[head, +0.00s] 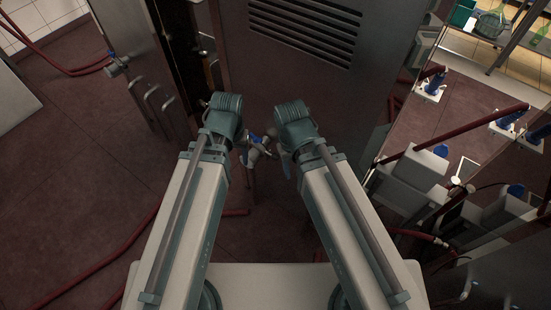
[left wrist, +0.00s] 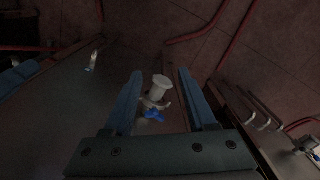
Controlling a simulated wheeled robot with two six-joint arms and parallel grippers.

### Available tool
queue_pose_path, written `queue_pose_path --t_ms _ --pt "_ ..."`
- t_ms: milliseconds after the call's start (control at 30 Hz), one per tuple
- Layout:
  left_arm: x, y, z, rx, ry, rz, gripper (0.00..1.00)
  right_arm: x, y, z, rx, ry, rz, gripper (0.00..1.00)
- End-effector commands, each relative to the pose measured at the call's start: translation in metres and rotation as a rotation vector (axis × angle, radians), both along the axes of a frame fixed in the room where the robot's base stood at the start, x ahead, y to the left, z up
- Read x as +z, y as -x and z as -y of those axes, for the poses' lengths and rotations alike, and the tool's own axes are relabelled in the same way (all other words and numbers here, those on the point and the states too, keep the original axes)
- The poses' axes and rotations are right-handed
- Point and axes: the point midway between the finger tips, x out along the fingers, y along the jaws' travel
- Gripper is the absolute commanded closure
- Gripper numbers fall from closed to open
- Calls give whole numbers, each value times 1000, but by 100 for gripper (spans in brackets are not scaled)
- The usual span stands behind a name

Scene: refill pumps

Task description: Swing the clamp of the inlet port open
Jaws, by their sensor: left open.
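A pipe port with a pale grey round end (left wrist: 162,82) shows between my fingers in the left wrist view. A blue handle (left wrist: 153,116) sits beside its base. In the head view a blue part (head: 253,137) and grey fittings show between my two arms, at the front of the dark metal cabinet. My left gripper (left wrist: 160,74) is open and empty, with one finger on each side of the port in the picture; I cannot tell if it touches. How the clamp stands is too dark and small to tell. My right gripper is mostly hidden below its arm in the head view.
The dark cabinet (head: 290,95) with a slotted vent stands ahead. A second pale fitting (left wrist: 93,61) with blue shows in the left wrist view. Red hoses (head: 115,255) lie on the tiled floor. A panel with bar handles (head: 160,105) and a blue-handled valve (head: 112,57) stands left.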

Motion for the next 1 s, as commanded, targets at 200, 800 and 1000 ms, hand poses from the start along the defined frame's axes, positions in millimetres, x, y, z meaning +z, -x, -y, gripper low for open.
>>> queue_pose_path --t_ms 200,800,1000 --pt "-21 -32 -17 232 51 51 43 -21 0 0 0 0 0 50" --pt "-22 -94 67 927 198 90 43 -26 0 0 0 0 0 50" --pt "-22 -101 87 1066 227 82 43 -26 0 0 0 0 0 50"
